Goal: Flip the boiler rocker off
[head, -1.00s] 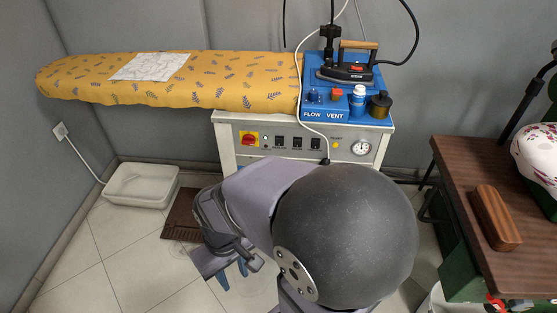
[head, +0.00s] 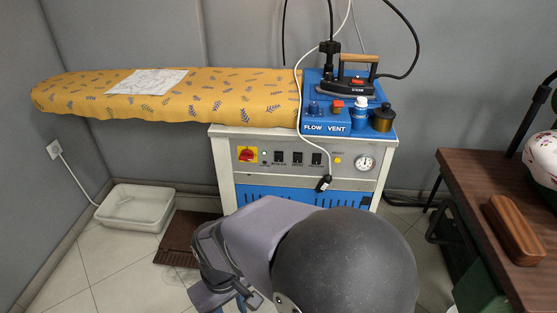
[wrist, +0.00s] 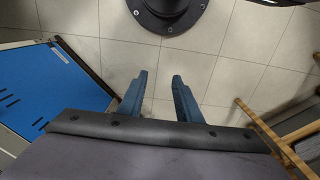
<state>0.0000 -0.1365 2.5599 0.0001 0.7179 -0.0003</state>
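The boiler unit's front panel (head: 348,175) faces me under the ironing station. It carries a row of black rockers: left (head: 279,157), middle (head: 297,158) and right (head: 317,159). Their labels and tilt are too small to read surely. A red knob on a yellow plate (head: 246,154) sits left of them. My gripper (head: 246,303) is low at the picture's bottom edge, well below the panel and apart from it. In the wrist view my gripper's blue fingers (wrist: 160,78) are spread with only floor between them.
A gauge (head: 366,163) is at the panel's right. An iron (head: 347,88) stands on top. A wooden table (head: 466,180) is at right, a white basin (head: 134,207) at left.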

